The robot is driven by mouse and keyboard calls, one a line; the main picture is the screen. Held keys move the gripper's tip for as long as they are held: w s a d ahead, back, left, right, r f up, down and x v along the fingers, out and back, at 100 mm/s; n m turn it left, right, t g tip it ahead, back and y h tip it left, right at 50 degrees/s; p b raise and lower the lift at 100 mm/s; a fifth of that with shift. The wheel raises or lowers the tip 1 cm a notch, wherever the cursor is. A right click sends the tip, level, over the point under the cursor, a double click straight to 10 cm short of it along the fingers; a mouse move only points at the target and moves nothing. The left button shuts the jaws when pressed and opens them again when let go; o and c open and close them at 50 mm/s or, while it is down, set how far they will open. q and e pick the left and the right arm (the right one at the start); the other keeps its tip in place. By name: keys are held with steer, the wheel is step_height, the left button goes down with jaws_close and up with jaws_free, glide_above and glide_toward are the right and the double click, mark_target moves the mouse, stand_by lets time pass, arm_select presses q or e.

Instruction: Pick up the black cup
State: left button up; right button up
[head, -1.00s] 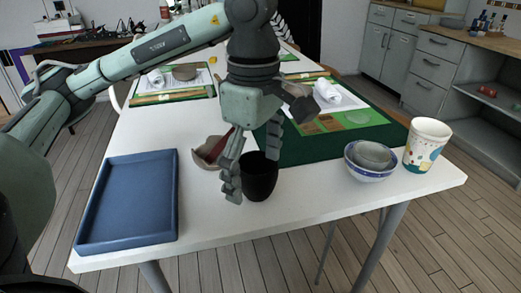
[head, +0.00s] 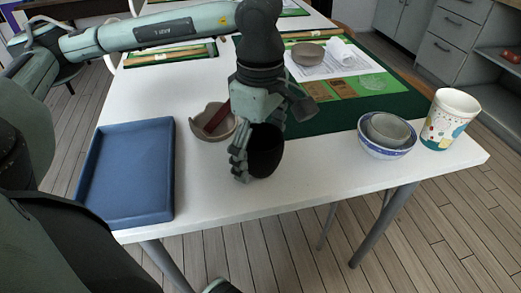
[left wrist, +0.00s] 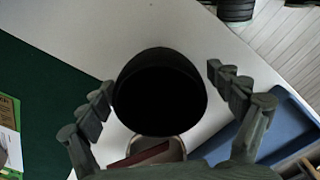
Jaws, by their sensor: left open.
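The black cup (head: 266,158) stands upright on the white table near its front edge. My left gripper (head: 262,158) is open and lowered over it, with one finger on the cup's left side and the other behind its right side. In the left wrist view the black cup (left wrist: 160,92) lies between the two spread fingers of my left gripper (left wrist: 166,95). The left finger is close to the cup's wall, and a gap shows on the right. Whether a finger touches it I cannot tell. My right gripper is not in view.
A blue tray (head: 91,190) lies to the left. A broken beige bowl (head: 200,128) with a red piece is just behind the cup. Stacked bowls (head: 363,146) and a patterned cup (head: 449,120) stand at the right. A green mat (head: 325,118) lies behind.

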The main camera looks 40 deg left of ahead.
arm_select(q)
steer(key=shift+f, duration=0.15)
steer(key=c, duration=1.4)
steer(key=shift+c, duration=0.2)
